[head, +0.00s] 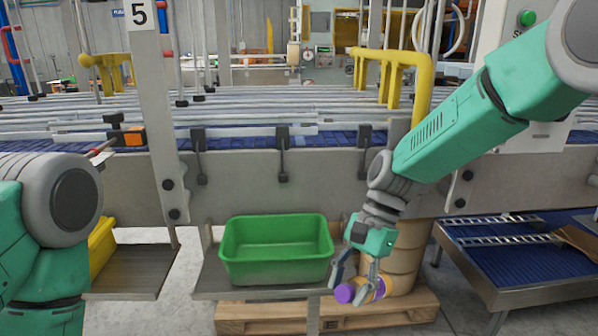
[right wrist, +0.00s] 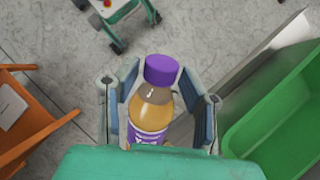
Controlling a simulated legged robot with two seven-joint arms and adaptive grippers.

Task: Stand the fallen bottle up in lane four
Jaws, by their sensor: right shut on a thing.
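The bottle (head: 368,290) has a purple cap, amber contents and a purple label. In the head view it lies tilted in my right gripper (head: 358,277), cap toward the left. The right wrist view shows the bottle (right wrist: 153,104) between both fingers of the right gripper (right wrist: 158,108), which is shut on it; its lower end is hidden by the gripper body. The gripper holds it right of the green bin, low in front of the machine and away from the lanes (head: 240,135). Of my left arm only a part shows at the left edge; its gripper is out of view.
A green bin (head: 277,279) stands on a low shelf beside the right gripper. A wooden pallet (head: 240,319) is on the floor below. Metal guide rails (head: 250,105) and a grey side panel (head: 320,178) front the conveyor. A yellow post (head: 419,90) stands near the right arm.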

